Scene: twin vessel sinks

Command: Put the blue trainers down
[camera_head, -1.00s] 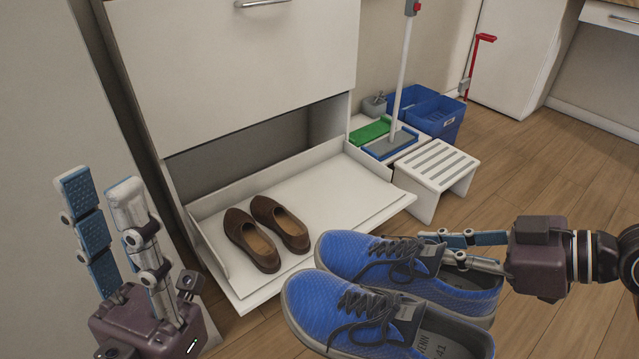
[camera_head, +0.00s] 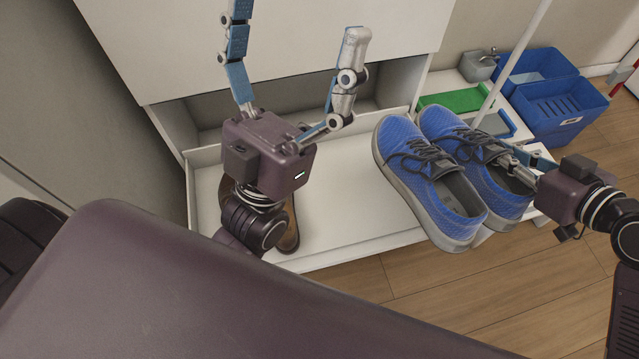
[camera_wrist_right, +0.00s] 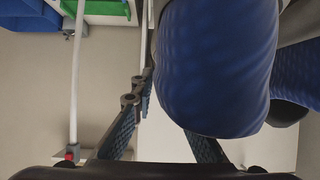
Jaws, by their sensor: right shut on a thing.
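The blue trainers (camera_head: 425,165), a pair with grey soles and dark laces, are side by side at the right of the head view. My right gripper (camera_head: 508,160) is shut on the right-hand shoe at its side. The pair is over the right part of the white fold-out shelf (camera_head: 345,215); I cannot tell whether the soles touch it. In the right wrist view, a blue trainer (camera_wrist_right: 215,75) fills the upper middle beside the fingers. My left gripper (camera_head: 297,35) is open and empty, its fingers spread upward in front of the cabinet.
Brown shoes (camera_head: 290,228) lie on the shelf's left part, mostly hidden behind my left gripper. Bare shelf shows between them and the trainers. A white mop pole (camera_head: 515,60), a green tray (camera_head: 455,101) and blue bins (camera_head: 560,105) stand at the right.

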